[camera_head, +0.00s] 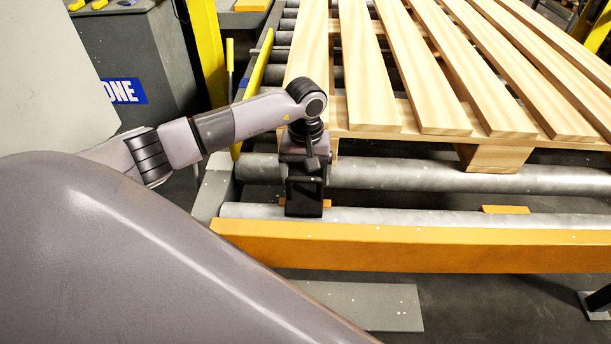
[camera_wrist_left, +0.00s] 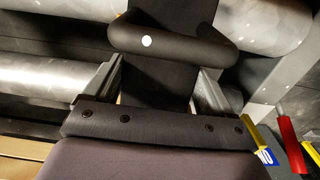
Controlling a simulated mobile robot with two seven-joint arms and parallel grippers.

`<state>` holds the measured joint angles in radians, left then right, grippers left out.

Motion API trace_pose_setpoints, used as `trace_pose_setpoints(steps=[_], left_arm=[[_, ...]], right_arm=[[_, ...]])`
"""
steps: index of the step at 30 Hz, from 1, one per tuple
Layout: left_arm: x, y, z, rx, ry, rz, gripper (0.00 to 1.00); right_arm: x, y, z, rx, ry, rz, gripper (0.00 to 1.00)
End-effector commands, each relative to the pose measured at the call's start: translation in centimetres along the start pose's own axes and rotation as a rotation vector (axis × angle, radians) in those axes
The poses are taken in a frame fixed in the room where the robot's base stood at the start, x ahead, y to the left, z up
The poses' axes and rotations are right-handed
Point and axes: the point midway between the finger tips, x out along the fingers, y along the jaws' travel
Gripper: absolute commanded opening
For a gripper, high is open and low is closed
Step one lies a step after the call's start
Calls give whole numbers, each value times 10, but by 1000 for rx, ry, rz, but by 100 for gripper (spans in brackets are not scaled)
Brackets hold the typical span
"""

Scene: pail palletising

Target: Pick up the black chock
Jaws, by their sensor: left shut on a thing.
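The black chock (camera_head: 304,209) is at the left end of the roller conveyor, by the front rollers. My left gripper (camera_head: 304,180) reaches down to it from above and is shut on it. In the left wrist view, the chock (camera_wrist_left: 168,42) is dark, with a rounded crossbar and a white dot, and sits between the two fingers of my left gripper (camera_wrist_left: 160,84). Its lower part is hard to make out, and I cannot tell whether it touches the rollers. My right gripper is in neither view.
A wooden pallet (camera_head: 362,85) lies on the conveyor just behind the gripper. Grey rollers (camera_head: 420,176) run across in front of it. An orange rail (camera_head: 420,246) edges the conveyor's front. A yellow post (camera_head: 207,50) and a grey cabinet (camera_head: 150,55) stand at left.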

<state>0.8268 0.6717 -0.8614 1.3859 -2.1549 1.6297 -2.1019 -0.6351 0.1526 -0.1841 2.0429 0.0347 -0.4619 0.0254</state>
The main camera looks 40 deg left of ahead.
Motion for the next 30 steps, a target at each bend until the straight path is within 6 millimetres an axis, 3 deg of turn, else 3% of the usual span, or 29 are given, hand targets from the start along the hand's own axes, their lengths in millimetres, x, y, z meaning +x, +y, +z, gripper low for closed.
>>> trace_pose_setpoints(steps=[21,30], left_arm=[[-146,0,-1,-1,5,3,37],[-180,0,0,0,2,2,37]], right_arm=[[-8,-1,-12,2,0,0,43],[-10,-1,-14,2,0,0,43]])
